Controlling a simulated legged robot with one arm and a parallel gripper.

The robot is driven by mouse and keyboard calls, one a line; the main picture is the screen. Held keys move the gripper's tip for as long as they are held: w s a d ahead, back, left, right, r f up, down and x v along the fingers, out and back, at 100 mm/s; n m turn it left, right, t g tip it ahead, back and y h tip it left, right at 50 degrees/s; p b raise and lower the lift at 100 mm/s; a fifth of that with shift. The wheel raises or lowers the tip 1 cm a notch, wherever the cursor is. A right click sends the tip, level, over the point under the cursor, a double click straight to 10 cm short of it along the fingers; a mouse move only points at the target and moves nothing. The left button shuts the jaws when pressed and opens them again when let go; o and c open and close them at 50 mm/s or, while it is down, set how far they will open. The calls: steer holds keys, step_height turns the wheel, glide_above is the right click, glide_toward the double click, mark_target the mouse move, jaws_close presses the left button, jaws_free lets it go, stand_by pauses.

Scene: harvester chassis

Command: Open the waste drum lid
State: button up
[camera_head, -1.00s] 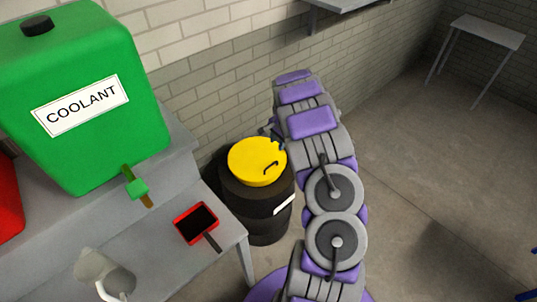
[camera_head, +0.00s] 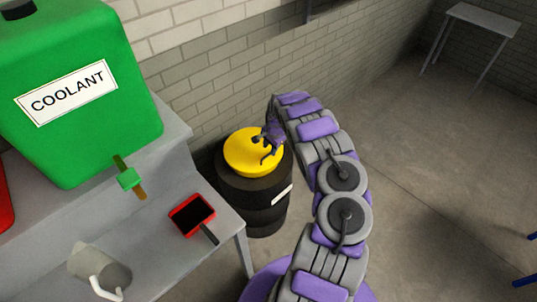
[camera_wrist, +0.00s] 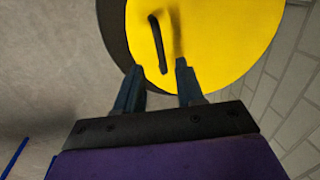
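The waste drum (camera_head: 262,205) is black and stands on the floor against the brick wall, beside the grey bench. Its yellow lid (camera_head: 240,150) lies flat on top and is closed. My gripper (camera_head: 266,155) is over the lid, partly blocking it in the head view. In the wrist view my gripper (camera_wrist: 158,78) is open, its two fingers apart with nothing between them. The lid's dark handle (camera_wrist: 157,44) shows just beyond the fingertips, roughly in line with the gap between them. I cannot tell whether a finger touches the lid.
A green coolant tank (camera_head: 80,100) with a tap stands on the bench (camera_head: 160,235). A red dustpan-like tray (camera_head: 191,215) and a grey jug (camera_head: 98,268) are on the bench. The brick wall (camera_head: 220,75) is close behind the drum.

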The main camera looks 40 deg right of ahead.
mark_target(268, 155)
steer(key=shift+w+f+b, duration=0.2)
steer(key=shift+f, duration=0.6)
steer(key=shift+w+f+b, duration=0.15)
steer(key=shift+f+b, duration=0.05)
steer(key=shift+f, duration=0.55)
steer(key=shift+w+f+b, duration=0.2)
steer(key=shift+f, duration=0.6)
steer(key=shift+c, duration=0.5)
jaws_close()
